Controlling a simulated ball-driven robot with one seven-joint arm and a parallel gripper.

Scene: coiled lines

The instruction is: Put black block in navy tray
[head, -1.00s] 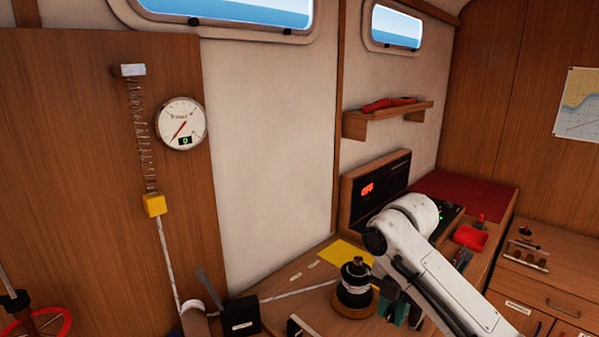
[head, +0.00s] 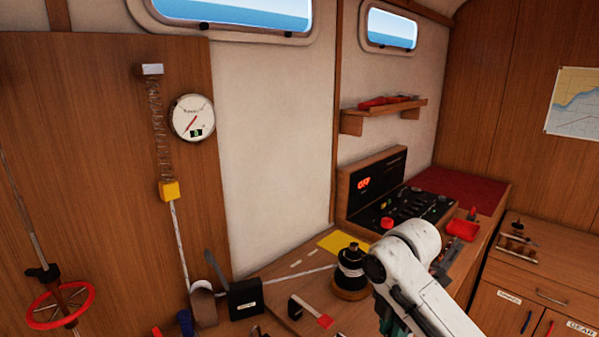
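I cannot make out a navy tray in the head view. I cannot tell for sure which thing is the black block. A black box-shaped piece (head: 245,300) with a white label and a raised grey lever stands at the lower left of the wooden counter, with a white line running to it. My white arm reaches up from the bottom, bends right of the winch and points down again.
A black winch (head: 351,266) wrapped with line stands close to my arm. A yellow sheet (head: 343,242) lies behind it. A red-ended piece (head: 324,321) lies in front. A red tray (head: 462,231) and a black switch panel (head: 400,214) are at the right. A red wheel (head: 61,305) is at left.

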